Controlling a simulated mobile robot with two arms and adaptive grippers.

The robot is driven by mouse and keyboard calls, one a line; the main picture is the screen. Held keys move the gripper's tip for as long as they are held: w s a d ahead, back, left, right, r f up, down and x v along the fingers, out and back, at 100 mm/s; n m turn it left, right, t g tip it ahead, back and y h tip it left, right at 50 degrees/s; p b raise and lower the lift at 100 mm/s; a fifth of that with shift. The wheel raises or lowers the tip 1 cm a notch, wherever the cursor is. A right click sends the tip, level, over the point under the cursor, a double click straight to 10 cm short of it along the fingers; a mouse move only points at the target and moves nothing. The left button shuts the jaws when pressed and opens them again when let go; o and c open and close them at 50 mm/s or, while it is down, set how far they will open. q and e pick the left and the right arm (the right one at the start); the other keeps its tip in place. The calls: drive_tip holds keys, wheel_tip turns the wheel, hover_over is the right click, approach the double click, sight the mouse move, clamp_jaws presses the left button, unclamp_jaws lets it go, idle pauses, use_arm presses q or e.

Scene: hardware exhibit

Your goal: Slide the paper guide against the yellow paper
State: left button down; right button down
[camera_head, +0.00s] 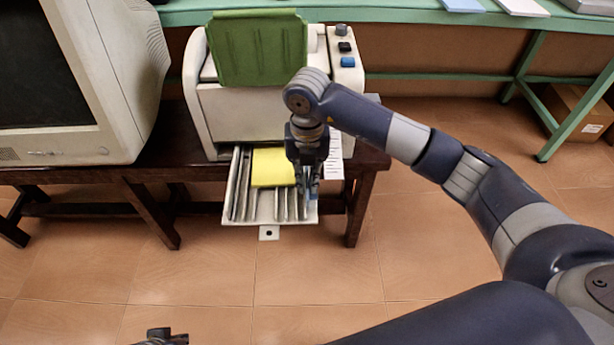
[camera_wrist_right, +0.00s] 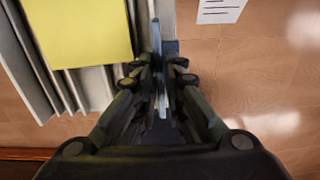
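The yellow paper (camera_head: 272,167) lies in the pull-out tray (camera_head: 240,221) at the front of the printer; it also shows at upper left in the wrist view (camera_wrist_right: 80,30). My right gripper (camera_head: 308,188) points down at the tray's right side, right of the paper. In the wrist view its fingers (camera_wrist_right: 160,75) are close together on a thin upright blue-grey plate, which looks like the paper guide (camera_wrist_right: 156,38). A gap with grey ribs separates the plate from the paper. My left gripper (camera_head: 165,337) barely shows at the bottom edge; its fingers are unclear.
The printer (camera_head: 240,110) with a green upper flap (camera_head: 258,48) stands on a dark wooden table (camera_head: 360,165). A monitor (camera_head: 70,140) stands to its left. A printed sheet (camera_head: 334,160) lies right of the gripper. The tiled floor in front is clear.

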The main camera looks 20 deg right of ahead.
drive_tip(key=a, duration=0.2)
drive_tip(key=w+a, duration=0.1)
drive_tip(key=a, duration=0.1)
drive_tip(key=w+a, duration=0.1)
drive_tip(key=a, duration=0.1)
drive_tip(key=shift+a, duration=0.25)
drive_tip(key=shift+s, duration=0.1)
drive_tip(key=c, duration=1.8)
unclamp_jaws()
drive_tip(key=shift+o, duration=0.2)
drive_tip(key=shift+r, duration=0.15)
wheel_tip(320, 180, up, 12)
